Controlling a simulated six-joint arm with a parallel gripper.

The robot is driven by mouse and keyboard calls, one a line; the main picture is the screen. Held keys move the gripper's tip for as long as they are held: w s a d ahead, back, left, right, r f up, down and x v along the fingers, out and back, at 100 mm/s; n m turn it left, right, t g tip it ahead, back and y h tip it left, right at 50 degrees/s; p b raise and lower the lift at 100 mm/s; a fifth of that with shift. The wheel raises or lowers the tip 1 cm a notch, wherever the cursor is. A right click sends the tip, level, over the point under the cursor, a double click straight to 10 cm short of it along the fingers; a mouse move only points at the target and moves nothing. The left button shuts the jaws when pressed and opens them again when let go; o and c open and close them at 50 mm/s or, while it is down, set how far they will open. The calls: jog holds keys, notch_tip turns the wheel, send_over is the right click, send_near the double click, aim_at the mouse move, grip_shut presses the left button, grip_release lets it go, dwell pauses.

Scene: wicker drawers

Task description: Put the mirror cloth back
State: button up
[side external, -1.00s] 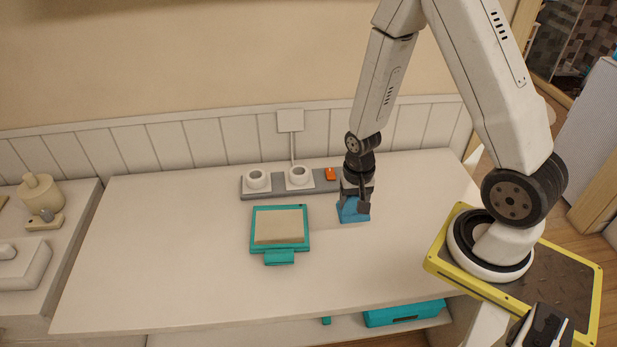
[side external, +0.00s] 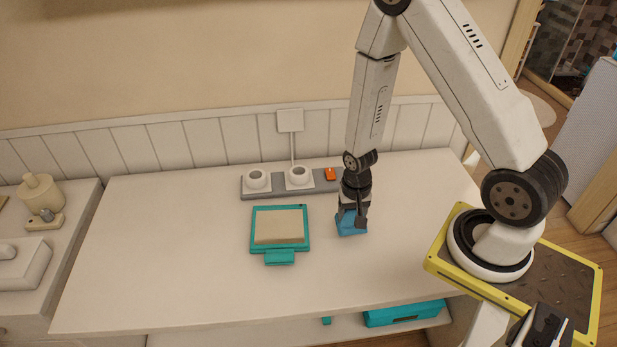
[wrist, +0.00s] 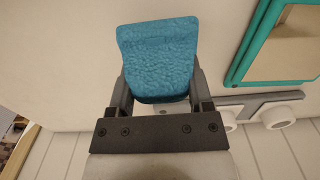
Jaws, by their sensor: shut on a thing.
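The blue mirror cloth (side external: 351,226) is a textured block-like piece at the right of the tabletop. My gripper (side external: 352,213) points down and is shut on it, with one finger on each side. In the wrist view the cloth (wrist: 158,55) fills the space between the fingers and sticks out past them. I cannot tell whether its lower edge touches the table. A teal-framed panel with a pale beige face (side external: 280,227) lies to the left of the cloth, apart from it. The panel's edge also shows at the upper right of the wrist view (wrist: 255,35).
A grey strip (side external: 262,192) with two white round sockets and an orange switch (side external: 330,174) runs behind the panel. A teal container (side external: 403,313) sits on the shelf below the table (side external: 180,270). The tabletop's left and front are clear.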

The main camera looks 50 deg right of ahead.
aim_at(351, 222)
jog(key=shift+f, duration=1.65)
jog(key=shift+f, duration=0.15)
jog(key=o, duration=1.2)
jog(key=shift+r, duration=6.15)
